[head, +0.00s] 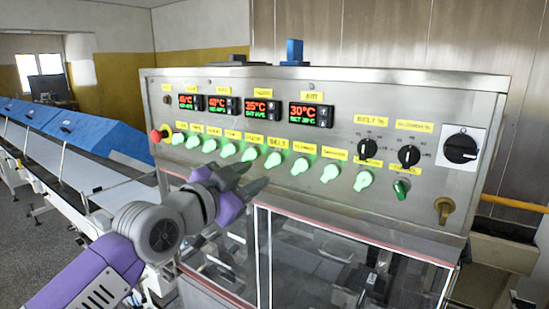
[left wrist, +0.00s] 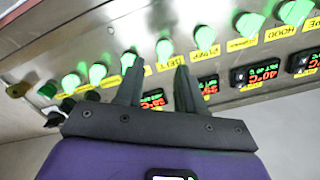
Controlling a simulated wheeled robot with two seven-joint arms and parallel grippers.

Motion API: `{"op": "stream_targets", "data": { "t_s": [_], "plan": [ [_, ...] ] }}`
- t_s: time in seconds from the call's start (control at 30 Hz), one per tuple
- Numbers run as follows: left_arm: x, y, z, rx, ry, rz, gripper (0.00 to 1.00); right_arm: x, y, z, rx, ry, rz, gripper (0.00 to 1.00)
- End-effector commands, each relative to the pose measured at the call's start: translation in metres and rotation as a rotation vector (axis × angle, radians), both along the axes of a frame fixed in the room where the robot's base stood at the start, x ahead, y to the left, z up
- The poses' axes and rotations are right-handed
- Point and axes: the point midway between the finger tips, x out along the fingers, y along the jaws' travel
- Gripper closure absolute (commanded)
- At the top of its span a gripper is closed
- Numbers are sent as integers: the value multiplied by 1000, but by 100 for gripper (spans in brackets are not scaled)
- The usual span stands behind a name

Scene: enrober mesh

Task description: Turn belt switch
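The belt switch (head: 273,160) is a glowing green knob under a yellow BELT label (head: 278,142), in the row on the steel control panel. My left gripper (head: 256,175) is in front of the panel, just below and left of this knob in the head view. Its two dark fingers are apart with nothing held between them. In the left wrist view the panel appears upside down; the belt switch (left wrist: 165,49) shows just beyond the gap between the fingertips (left wrist: 157,66). I cannot tell whether a finger touches it. My right gripper is not in view.
Similar green knobs sit close on both sides, including the pump switch (head: 250,154). Red-lit displays (head: 311,115) are above. A red emergency button (head: 155,136) is at the left end, a black rotary switch (head: 461,149) at the right. Glass doors (head: 330,265) are below.

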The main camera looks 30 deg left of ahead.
Motion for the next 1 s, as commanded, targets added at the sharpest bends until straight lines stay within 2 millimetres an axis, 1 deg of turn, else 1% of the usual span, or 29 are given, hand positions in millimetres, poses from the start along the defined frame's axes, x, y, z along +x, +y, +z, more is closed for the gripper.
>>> {"op": "stream_targets", "data": {
  "t_s": [0.03,0.07,0.13,0.4,0.5,0.6,0.9,0.93,1.0],
  "plan": [
    [-4,3,6,4,-11,3,62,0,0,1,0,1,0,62],
    [-4,4,7,6,-14,4,62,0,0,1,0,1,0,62],
    [2,4,9,7,-17,4,62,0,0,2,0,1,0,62],
    [45,-1,8,7,-14,3,62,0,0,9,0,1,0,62],
    [57,-1,8,5,-15,3,62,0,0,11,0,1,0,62],
    [64,-2,8,5,-15,4,62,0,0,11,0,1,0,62],
    [68,-2,8,5,-17,4,62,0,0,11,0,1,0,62],
    [68,-2,8,5,-17,4,63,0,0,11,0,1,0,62],
    [68,-2,8,5,-17,4,74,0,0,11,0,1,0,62]
  ]
}}
